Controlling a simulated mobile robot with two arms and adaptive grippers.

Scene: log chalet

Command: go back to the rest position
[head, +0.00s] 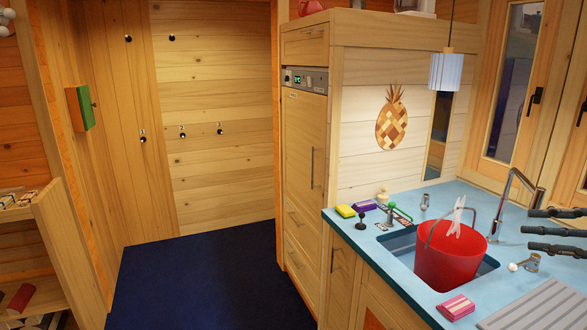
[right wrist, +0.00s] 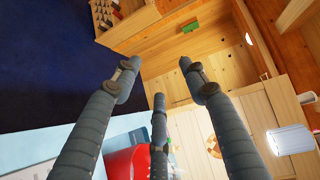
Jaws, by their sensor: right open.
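My right gripper (head: 535,230) reaches in from the right edge of the head view, over the blue counter to the right of the red bucket (head: 450,258). Its dark segmented fingers are spread, with nothing between them. In the right wrist view the fingers of my right gripper (right wrist: 158,78) also stand apart and empty, with the red bucket (right wrist: 120,162) partly hidden behind them. The rest of the right arm is outside the head view. My left gripper is in neither view.
The bucket stands in the sink of the blue counter (head: 400,276). A curved tap (head: 507,195) rises close to my right fingers. A pendant lamp (head: 446,72) hangs above the counter. A pink sponge (head: 456,307) lies at the front edge. The dark blue floor (head: 210,280) is clear.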

